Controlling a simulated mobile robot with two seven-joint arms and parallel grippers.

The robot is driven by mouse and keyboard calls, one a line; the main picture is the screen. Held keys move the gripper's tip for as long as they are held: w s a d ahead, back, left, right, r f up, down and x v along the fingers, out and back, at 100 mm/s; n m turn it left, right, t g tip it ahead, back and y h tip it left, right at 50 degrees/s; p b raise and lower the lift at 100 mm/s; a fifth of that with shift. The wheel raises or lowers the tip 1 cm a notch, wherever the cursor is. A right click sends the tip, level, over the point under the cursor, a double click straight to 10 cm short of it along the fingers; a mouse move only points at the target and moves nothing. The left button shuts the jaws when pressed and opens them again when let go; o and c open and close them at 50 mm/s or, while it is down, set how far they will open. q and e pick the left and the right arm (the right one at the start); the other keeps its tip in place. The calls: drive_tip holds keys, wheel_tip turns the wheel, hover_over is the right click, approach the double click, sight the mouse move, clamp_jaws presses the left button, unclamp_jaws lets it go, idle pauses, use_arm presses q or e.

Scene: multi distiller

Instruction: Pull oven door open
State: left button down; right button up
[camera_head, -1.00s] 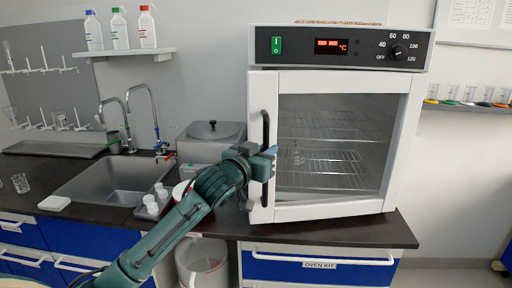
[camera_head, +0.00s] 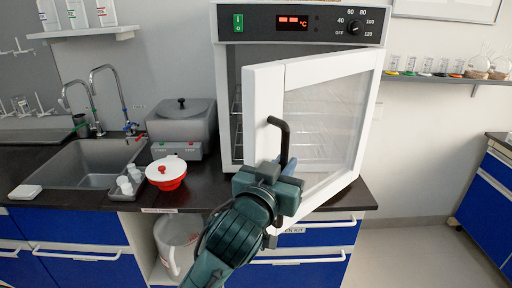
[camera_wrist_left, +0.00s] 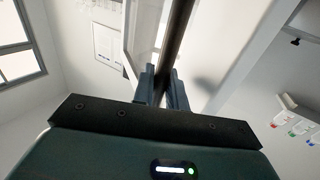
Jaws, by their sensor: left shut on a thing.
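The white oven (camera_head: 228,110) stands on the dark counter, with a control panel and lit red display on top. Its glass-windowed door (camera_head: 262,98) is partly open, swung outward from its left side and hinged on the right. My left gripper (camera_head: 282,170) is shut on the black door handle (camera_head: 284,135), near its lower part. In the left wrist view the two fingers (camera_wrist_left: 163,88) are on either side of the dark handle bar (camera_wrist_left: 176,35). My right gripper is not in view.
A sink (camera_head: 85,165) is further left. Open floor (camera_head: 415,250) lies to the right.

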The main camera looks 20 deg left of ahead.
use_arm(q)
drive_tip(key=d, duration=0.1)
drive_tip(key=s+d, duration=0.1)
drive_tip(key=d, duration=0.1)
drive_tip(key=s+d, duration=0.1)
drive_tip(key=d, duration=0.1)
drive_tip(key=shift+d, duration=0.25)
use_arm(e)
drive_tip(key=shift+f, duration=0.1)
use_arm(q)
drive_tip(key=c, duration=1.8)
unclamp_jaws()
drive_tip(key=shift+o, duration=0.2)
